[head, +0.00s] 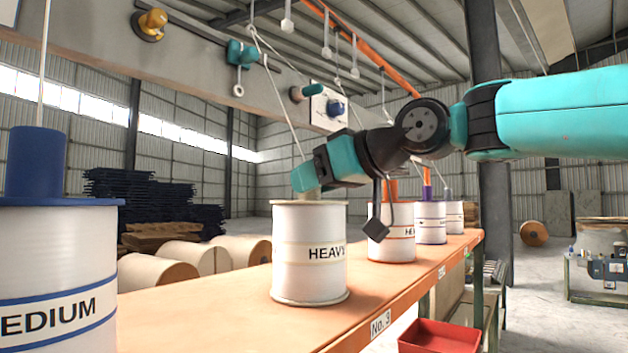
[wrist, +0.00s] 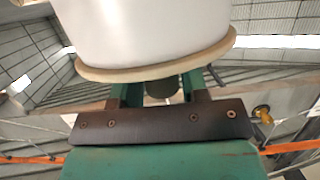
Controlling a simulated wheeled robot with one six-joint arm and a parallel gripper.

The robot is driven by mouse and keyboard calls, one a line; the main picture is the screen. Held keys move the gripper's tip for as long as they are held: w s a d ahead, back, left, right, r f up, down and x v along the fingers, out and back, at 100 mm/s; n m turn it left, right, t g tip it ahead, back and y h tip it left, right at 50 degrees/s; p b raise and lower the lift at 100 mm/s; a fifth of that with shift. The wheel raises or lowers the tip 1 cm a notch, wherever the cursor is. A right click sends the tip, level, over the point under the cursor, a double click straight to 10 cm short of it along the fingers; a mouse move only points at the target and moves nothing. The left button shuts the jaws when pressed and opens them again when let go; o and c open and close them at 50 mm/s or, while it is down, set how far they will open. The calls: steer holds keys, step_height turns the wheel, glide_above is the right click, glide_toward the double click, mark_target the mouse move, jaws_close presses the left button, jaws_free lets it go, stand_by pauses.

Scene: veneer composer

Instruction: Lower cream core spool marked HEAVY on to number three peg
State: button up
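The white spool marked HEAVY (head: 309,252), with cream bands and flanges, stands upright over the bench in the head view. I cannot tell whether its lower flange touches the bench top. In the wrist view its white side and cream flange (wrist: 160,68) fill the top. My gripper (head: 308,190) is at the spool's top; in the wrist view its two green fingers (wrist: 158,92) have a dark round core end between them, filling the gap. A "No." label (head: 380,323) is on the bench edge below the spool; its digit is hard to read. No peg shows under the spool.
The orange-topped bench (head: 205,312) carries a blue-core MEDIUM spool (head: 55,265) at left, and an orange-banded spool (head: 391,232) and others behind. A slanting cord comes down near my gripper. A red bin (head: 440,337) is below the bench's front edge.

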steer(key=o, duration=0.4)
steer(key=shift+c, duration=0.2)
steer(key=b+v, duration=0.3)
steer(key=v, duration=1.4)
steer(key=s+a+f+m+g+h, duration=0.1)
steer(key=s+f+m+g+h, duration=0.1)
steer(key=f, duration=0.9)
steer(key=s+a+f+m+g+h, duration=0.1)
steer(key=s+f+g+h, duration=0.1)
steer(key=f, duration=0.9)
steer(key=s+d+f+g+h, duration=0.1)
steer(key=s+f+g, duration=0.1)
steer(key=s+f, duration=0.5)
steer(key=s+d+f+g+h, duration=0.2)
steer(key=s+f, duration=0.4)
steer(key=f, duration=0.5)
steer(key=shift+s+d+f+m+g+b, duration=0.2)
steer(key=shift+s+f+m+g+b, duration=0.1)
steer(key=shift+s+g+b, duration=0.1)
